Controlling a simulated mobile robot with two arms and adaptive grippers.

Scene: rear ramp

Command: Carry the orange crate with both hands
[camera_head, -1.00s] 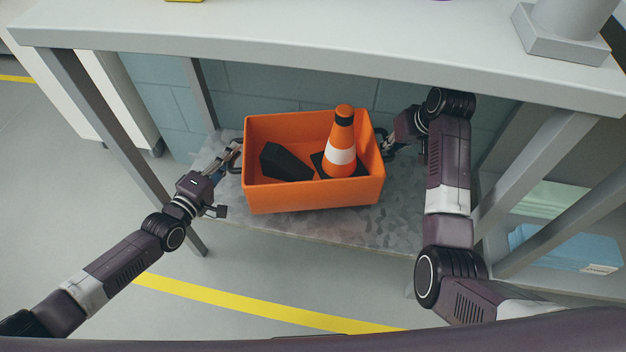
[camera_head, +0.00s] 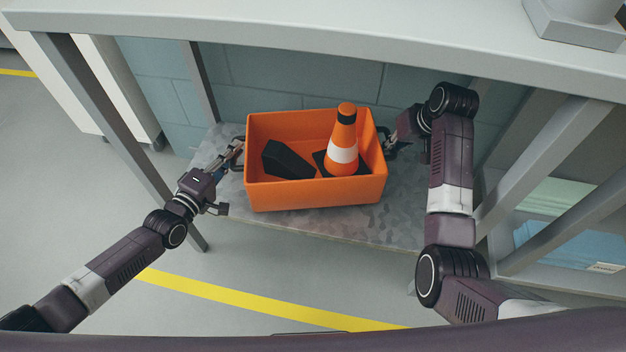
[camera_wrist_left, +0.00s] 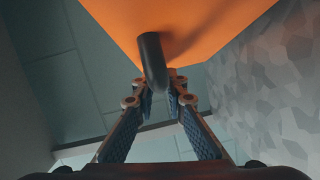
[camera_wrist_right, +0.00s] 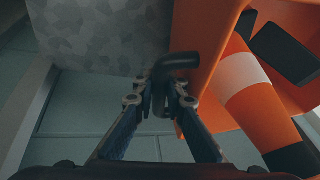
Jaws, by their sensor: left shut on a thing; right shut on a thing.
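The orange crate (camera_head: 315,195) is at the lower metal shelf under the worktop in the head view. Whether it touches the shelf I cannot tell. It holds an orange and white cone (camera_head: 343,155) and a black block (camera_head: 286,160). My left gripper (camera_head: 236,150) is shut on the dark handle at the crate's left end; the handle (camera_wrist_left: 153,62) shows between the fingers in the left wrist view. My right gripper (camera_head: 386,142) is shut on the handle at the right end; that handle (camera_wrist_right: 176,64) shows in the right wrist view. The crate looks about level.
The pale worktop (camera_head: 300,50) overhangs the shelf (camera_head: 365,222). A table leg (camera_head: 105,125) stands left, near my left arm. Grey braces (camera_head: 545,155) and blue stacked items (camera_head: 570,243) are at right. Open floor with a yellow line (camera_head: 240,300) lies in front.

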